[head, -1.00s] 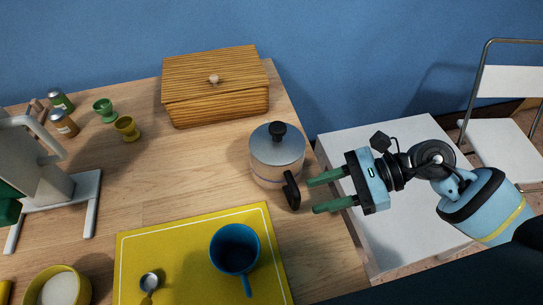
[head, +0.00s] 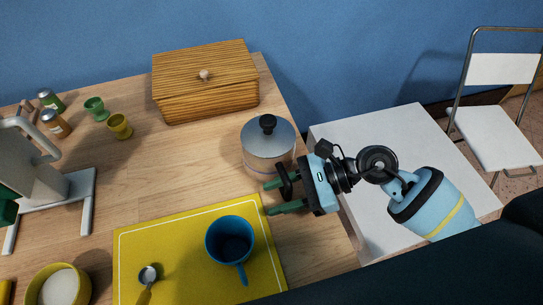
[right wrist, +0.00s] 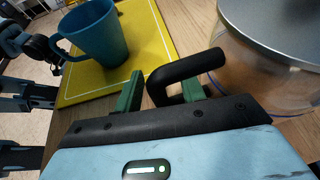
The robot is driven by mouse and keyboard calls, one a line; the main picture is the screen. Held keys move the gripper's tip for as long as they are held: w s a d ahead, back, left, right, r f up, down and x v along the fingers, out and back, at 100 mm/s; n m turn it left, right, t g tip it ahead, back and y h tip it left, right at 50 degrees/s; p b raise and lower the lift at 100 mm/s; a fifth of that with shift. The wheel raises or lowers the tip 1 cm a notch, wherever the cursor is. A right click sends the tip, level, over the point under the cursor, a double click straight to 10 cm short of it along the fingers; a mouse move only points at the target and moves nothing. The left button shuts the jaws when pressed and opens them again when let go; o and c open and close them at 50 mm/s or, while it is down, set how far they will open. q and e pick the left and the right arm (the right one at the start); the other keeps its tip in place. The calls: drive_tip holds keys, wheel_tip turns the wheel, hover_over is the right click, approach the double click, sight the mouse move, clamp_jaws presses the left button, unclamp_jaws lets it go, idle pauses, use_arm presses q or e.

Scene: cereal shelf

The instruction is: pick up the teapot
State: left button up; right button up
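The teapot (head: 265,150) is a silver pot with a black lid knob and a black handle, standing near the table's right edge. Its body also shows at the upper right of the right wrist view (right wrist: 265,65). My right gripper (head: 277,196) is at the handle, on the near right side of the pot. Its two green fingers are apart. In the right wrist view the black handle (right wrist: 185,75) reaches into the space between the fingers (right wrist: 162,92), and whether they touch it is unclear.
A blue mug (head: 229,240) stands on the yellow mat (head: 190,225), left of my right gripper. A wooden box (head: 205,85) is behind the pot. Egg cups (head: 119,126) and a grey appliance (head: 30,165) are at left. A white surface (head: 400,150) lies right of the table.

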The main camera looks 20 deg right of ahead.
clamp_jaws()
idle(1.4)
drive_tip(key=shift+r, duration=0.1)
